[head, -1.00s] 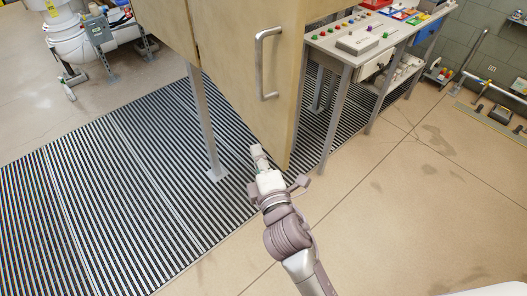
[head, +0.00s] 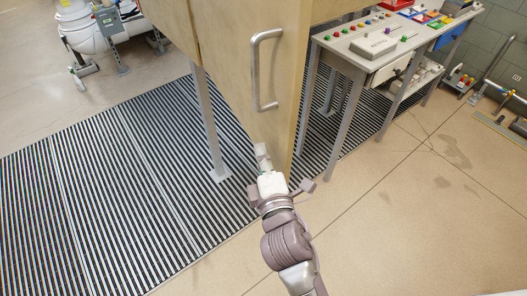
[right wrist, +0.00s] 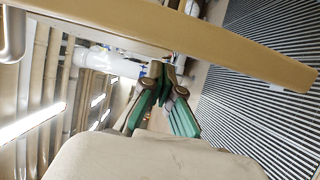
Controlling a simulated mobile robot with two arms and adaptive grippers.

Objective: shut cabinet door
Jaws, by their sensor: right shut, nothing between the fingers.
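The cabinet door (head: 235,75) is a light wood panel with an upright metal bar handle (head: 255,70) near its free edge. It stands open, its lower edge slanting out from the cabinet body (head: 172,25) toward me. My right gripper (head: 262,155) is shut and empty, low by the door's bottom free corner, below the handle. Whether it touches the door cannot be told. In the right wrist view the green-padded fingers (right wrist: 163,72) come together just under the tan door edge (right wrist: 220,45). My left gripper is not in view.
A metal-legged table (head: 400,40) with coloured knobs stands right of the door. A cabinet leg (head: 208,125) stands left on the striped floor mat (head: 110,190). White pipework (head: 90,35) is at the back left.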

